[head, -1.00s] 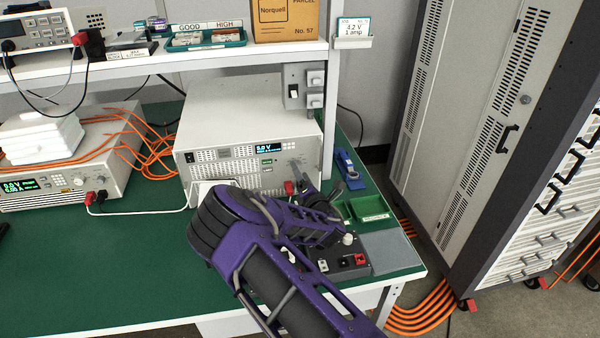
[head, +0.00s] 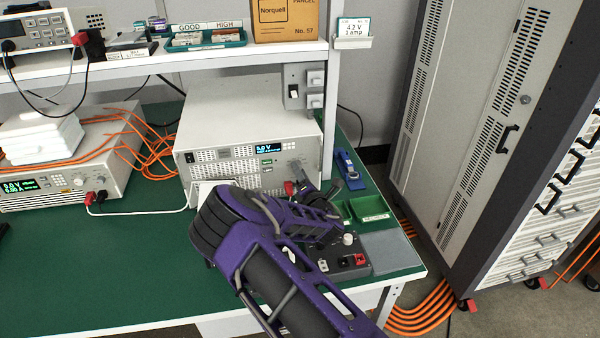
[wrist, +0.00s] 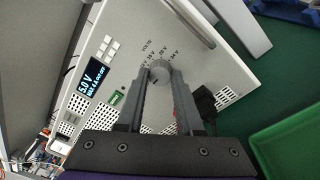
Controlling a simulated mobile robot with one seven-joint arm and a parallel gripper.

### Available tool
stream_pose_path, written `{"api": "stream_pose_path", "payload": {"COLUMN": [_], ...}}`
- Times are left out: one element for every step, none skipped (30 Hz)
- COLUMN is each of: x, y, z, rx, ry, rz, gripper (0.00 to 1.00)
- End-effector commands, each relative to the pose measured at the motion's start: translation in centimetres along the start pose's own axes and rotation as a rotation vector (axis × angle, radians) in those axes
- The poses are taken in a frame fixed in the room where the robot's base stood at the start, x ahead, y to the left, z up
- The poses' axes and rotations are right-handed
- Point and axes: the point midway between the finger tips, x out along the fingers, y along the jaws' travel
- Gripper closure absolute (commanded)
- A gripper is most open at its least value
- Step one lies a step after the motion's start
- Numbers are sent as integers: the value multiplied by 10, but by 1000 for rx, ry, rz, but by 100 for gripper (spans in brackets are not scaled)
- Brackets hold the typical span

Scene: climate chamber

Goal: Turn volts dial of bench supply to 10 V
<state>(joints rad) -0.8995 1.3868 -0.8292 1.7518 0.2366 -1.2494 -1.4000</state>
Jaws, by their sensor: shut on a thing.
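The bench supply (head: 240,115) is a light grey box on the green bench, its front panel facing me. Its display (wrist: 93,80) reads 5.0 V. The volts dial (wrist: 158,70) is a small round grey knob under the word VOLTS, with voltage marks around it, too small to read surely. A dark line shows on the knob's face, its exact setting unclear. My gripper (wrist: 160,82) is shut on the volts dial, one finger on each side. In the head view my purple wrist hides part of the panel's lower right, and the fingertips are hard to make out.
A red plug and black connector (wrist: 203,100) sit close to the right finger. A green tray (head: 370,208), a blue tool (head: 346,165) and a small black box with knobs (head: 345,265) lie right of the supply. A shelf (head: 200,55) overhangs behind.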

Motion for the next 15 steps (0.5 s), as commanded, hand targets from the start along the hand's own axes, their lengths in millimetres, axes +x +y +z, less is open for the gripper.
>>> {"api": "stream_pose_path", "payload": {"x": [0, 0, 0, 0, 0, 0, 0, 0, 0, 0, 0, 0, 0, 0, 0], "y": [0, -1, -1, -1, -1, -1, -1, -2, -2, -2, -2, -2, -3, -3, -3], "z": [0, 0, -1, -1, -1, -1, -1, -1, -1, -1, -1, -1, -2, -2, -2], "rx": [4, 8, 15, 22, 32, 47, 59, 73, 96, 114, 134, 162, 183, 207, 237], "ry": [0, 0, -1, -1, -2, -3, -3, -4, -6, -7, -9, -10, -12, -13, -14], "rz": [0, 0, 1, 2, 3, 5, 6, 7, 9, 10, 12, 15, 16, 18, 20], "gripper": [100, 100, 100, 100, 100, 100, 100, 100, 100, 100, 100, 100, 100, 100, 100]}}
